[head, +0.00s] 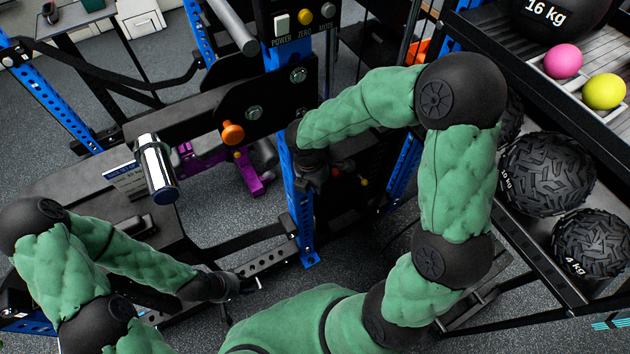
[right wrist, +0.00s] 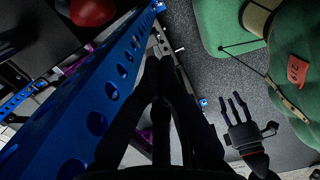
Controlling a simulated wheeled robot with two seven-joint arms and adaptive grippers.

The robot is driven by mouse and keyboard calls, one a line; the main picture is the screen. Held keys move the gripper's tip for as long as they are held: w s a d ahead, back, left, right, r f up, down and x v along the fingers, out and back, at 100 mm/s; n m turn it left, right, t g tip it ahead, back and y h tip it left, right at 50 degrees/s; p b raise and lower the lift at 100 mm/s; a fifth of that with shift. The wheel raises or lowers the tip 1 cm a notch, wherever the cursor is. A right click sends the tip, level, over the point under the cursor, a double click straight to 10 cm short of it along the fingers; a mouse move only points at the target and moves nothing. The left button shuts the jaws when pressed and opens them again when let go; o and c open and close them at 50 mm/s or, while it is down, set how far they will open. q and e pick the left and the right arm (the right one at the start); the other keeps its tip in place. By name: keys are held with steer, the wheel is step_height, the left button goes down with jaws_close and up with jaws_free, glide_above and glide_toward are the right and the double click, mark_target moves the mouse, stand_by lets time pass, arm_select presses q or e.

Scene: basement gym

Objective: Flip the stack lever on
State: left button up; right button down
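No part in view is clearly marked as the stack lever. A small red knob (head: 335,172) and a small yellow knob (head: 365,182) show on the dark machine, just right of my right gripper (head: 312,178). That gripper is beside the blue upright (head: 298,205), partly hidden in shadow in the head view. In the right wrist view its dark fingers (right wrist: 159,72) come together with nothing visible between them, close to the blue perforated upright (right wrist: 100,105). My left gripper (head: 228,290) is low at the left, away from the machine panel, its fingers apart; it also shows in the right wrist view (right wrist: 240,118).
A panel with a white power switch (head: 281,20) and a yellow zero knob (head: 305,16) is above. An orange knob (head: 232,133) and a chrome bar end (head: 157,170) stick out at the left. A ball rack (head: 530,225) stands close at the right.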

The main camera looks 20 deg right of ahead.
steer(key=d, duration=0.2)
steer(key=d+b, duration=0.1)
steer(key=shift+w+d+r, duration=0.15)
steer(key=shift+w+d, duration=0.15)
steer(key=shift+d, duration=0.05)
